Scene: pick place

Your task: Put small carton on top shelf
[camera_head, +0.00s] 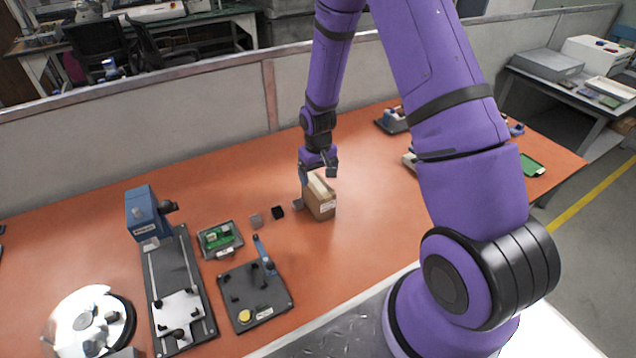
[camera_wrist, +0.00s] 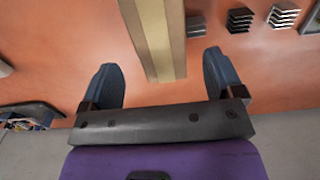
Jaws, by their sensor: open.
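The small carton (camera_head: 320,204) is a brown cardboard box standing on the orange table (camera_head: 235,195) near its middle. My gripper (camera_head: 318,174) is directly above the carton, pointing down, with its fingers apart. In the wrist view, the carton (camera_wrist: 160,35) appears as a long tan shape reaching between the two open fingers of my gripper (camera_wrist: 165,80), with a gap on each side. I cannot tell how far the fingertips reach down beside the carton. No shelf can be made out in either view.
Further left are a green circuit board in a tray (camera_head: 219,238), a dark fixture plate (camera_head: 255,297) and a blue device on a rail (camera_head: 143,215). The table behind the carton is mostly clear, with a low partition (camera_head: 190,102) beyond.

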